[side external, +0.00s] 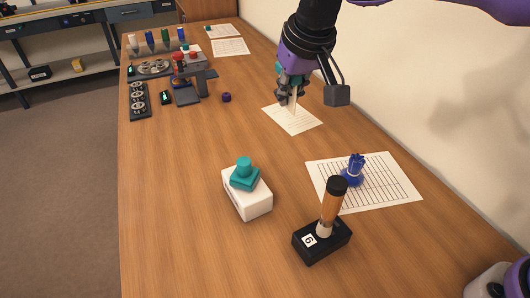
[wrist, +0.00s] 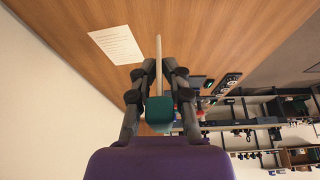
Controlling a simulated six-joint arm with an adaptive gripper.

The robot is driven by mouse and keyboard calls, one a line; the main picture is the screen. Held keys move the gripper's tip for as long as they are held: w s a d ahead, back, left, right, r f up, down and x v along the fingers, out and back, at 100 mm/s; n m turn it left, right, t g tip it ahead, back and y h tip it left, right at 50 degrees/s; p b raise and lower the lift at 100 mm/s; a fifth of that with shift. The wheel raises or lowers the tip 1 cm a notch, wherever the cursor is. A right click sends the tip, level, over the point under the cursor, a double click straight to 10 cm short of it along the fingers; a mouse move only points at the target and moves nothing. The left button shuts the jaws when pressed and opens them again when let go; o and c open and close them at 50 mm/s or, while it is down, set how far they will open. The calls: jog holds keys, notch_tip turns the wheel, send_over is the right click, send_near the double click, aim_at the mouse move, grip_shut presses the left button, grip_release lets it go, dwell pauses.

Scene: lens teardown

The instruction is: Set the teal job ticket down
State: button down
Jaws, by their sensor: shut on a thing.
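My gripper (side external: 291,98) is shut on the teal job ticket, with a finger on either side of it. The ticket's thin pale part (side external: 294,106) points down above a lined white sheet (side external: 305,122) in the side view. In the wrist view the ticket's teal block (wrist: 159,108) sits between the fingers of my gripper (wrist: 157,75), and its pale part shows nearly edge-on as a narrow strip. The fingers hide part of the ticket. I cannot tell whether its lower end touches the sheet.
A white box (side external: 248,200) with a teal knobbed piece (side external: 244,175) stands nearer the camera. A wooden-handled tool (side external: 333,205) stands in a black block (side external: 322,243). A blue piece (side external: 353,173) rests on a ruled sheet (side external: 395,185).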

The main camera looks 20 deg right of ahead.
jog(key=s+a+n+g+y, duration=0.45)
jog(key=s+a+n, duration=1.35)
jog(key=s+a, duration=0.55)
send_over(196, 268)
jog(key=d, duration=0.1)
jog(key=f, duration=1.1)
jog(key=shift+s+d+f, duration=0.15)
jog(key=shift+s+f, duration=0.05)
jog(key=shift+f, duration=0.2)
jog(key=shift+w+f, duration=0.15)
jog(key=shift+w, duration=0.05)
jog(key=shift+f, duration=1.95)
jog(key=shift+f, duration=0.15)
